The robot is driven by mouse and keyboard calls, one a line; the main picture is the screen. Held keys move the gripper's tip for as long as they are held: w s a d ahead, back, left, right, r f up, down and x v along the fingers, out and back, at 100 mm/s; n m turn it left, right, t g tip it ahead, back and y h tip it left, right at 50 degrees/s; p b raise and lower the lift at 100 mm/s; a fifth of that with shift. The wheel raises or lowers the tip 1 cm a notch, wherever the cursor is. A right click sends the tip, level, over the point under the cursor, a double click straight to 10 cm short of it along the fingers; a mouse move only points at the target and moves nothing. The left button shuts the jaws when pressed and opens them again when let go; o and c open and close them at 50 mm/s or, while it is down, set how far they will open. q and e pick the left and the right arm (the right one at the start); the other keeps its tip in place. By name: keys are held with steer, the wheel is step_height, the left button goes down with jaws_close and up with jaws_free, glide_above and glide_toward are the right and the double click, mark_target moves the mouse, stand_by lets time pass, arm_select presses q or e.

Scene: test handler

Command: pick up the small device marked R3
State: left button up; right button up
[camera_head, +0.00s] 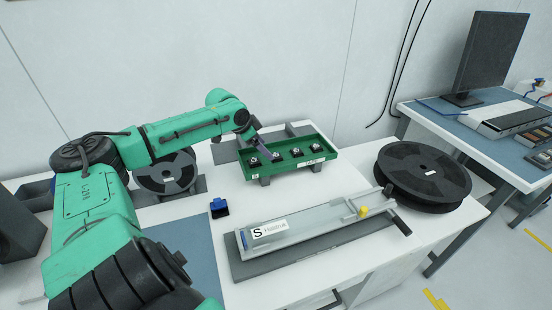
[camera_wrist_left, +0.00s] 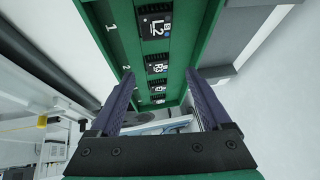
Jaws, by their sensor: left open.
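Several small black devices with pale labels sit in a row in a green tray (camera_head: 262,174). In the left wrist view the nearest device (camera_wrist_left: 155,22) reads L2. The one behind it, which seems to read R3 (camera_wrist_left: 157,68), lies beside the tray's number 2. Labels farther along are too small to read, and in the head view none can be read. My left gripper (camera_head: 266,152) is open and empty, with its purple fingers over the left part of the tray. In the left wrist view its fingers stand either side of the row. My right gripper is not in view.
A grey fixture (camera_head: 310,232) with a yellow knob lies in front of the tray. A small blue and black piece (camera_head: 219,208) stands left of it. A black reel (camera_head: 423,172) lies at the right; another reel (camera_head: 166,173) stands behind my arm. White table is bare between.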

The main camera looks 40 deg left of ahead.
mark_target(275, 157)
arm_select(q)
steer(key=shift+w+d, duration=0.2)
steer(key=p+x, duration=0.1)
steer(key=x, duration=0.3)
steer(key=shift+w+d+p, duration=0.1)
steer(key=shift+d+p, duration=0.1)
steer(key=shift+p, duration=0.1)
steer(key=shift+f, duration=0.2)
steer(key=shift+d, duration=0.15)
steer(key=shift+f, duration=0.15)
jaws_close()
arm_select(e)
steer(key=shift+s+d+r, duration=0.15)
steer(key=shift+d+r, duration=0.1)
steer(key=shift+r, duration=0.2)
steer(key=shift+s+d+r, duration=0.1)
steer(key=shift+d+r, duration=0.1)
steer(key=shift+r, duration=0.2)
